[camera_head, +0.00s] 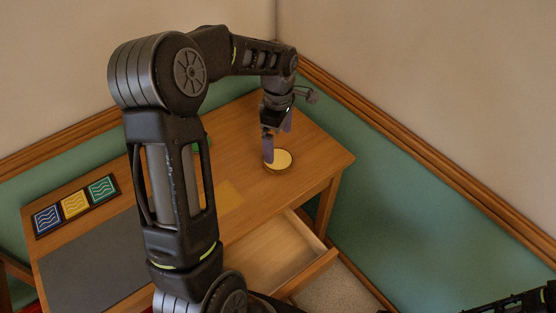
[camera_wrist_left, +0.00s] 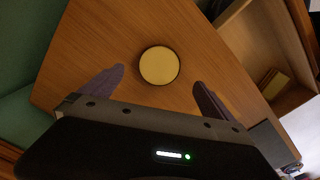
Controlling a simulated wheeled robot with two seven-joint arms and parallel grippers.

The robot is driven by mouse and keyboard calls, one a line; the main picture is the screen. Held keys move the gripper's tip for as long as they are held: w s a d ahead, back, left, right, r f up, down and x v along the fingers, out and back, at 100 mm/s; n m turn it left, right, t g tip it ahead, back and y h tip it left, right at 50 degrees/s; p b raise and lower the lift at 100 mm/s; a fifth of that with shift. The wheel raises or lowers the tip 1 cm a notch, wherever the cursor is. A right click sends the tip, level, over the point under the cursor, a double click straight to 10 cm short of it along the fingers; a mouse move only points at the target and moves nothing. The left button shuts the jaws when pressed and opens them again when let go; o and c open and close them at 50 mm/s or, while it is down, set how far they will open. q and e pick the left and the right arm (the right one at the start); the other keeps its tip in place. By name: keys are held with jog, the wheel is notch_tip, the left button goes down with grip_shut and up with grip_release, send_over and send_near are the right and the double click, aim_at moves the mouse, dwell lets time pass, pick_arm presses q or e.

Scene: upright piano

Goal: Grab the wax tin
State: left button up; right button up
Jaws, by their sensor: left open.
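The wax tin (camera_head: 279,161) is a small round tin with a pale yellow top and a dark rim, lying flat on the wooden desk near its right corner. In the left wrist view the tin (camera_wrist_left: 159,65) lies just beyond and between the two spread fingers. My left gripper (camera_head: 277,140) is open and points down over the desk beside the tin. In the left wrist view the left gripper (camera_wrist_left: 160,95) holds nothing, and its fingers look apart from the tin.
The wooden desk (camera_head: 318,150) has an open drawer (camera_head: 275,250) at its front. Three patterned tiles (camera_head: 75,204) in a dark holder and a grey mat (camera_head: 95,265) lie at the left. Green-panelled walls (camera_head: 410,220) stand close behind.

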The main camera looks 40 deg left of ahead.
aim_at(278, 159)
pick_arm(q)
jog(key=shift+f, duration=0.9)
jog(key=shift+f, duration=0.1)
notch_tip(278, 159, down, 5)
jog(key=shift+f+p, duration=0.1)
jog(key=shift+p, duration=0.5)
jog(key=shift+c, duration=0.4)
jog(key=c, duration=1.5)
